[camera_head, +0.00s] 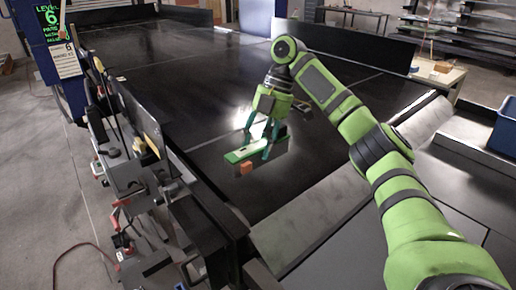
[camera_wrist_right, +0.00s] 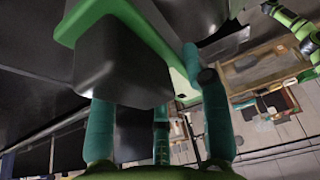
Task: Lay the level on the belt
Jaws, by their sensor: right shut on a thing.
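The level (camera_head: 243,154) is a long, light green bar in the head view. My right gripper (camera_head: 262,143) points down and is shut on it above the black belt (camera_head: 180,60). The level lies roughly flat, one end toward the lower left; whether its underside touches the belt is hard to tell. In the right wrist view, the teal fingers of my right gripper (camera_wrist_right: 155,95) stand around the level (camera_wrist_right: 98,12), and a dark grey block-like part hides much of it. My left gripper is not in view.
A small orange piece (camera_head: 246,168) shows close under the level. Clamps and brackets (camera_head: 140,165) line the belt's left edge, near a blue post with a green display (camera_head: 52,22). A blue bin (camera_head: 504,125) stands at right. The belt's far part is clear.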

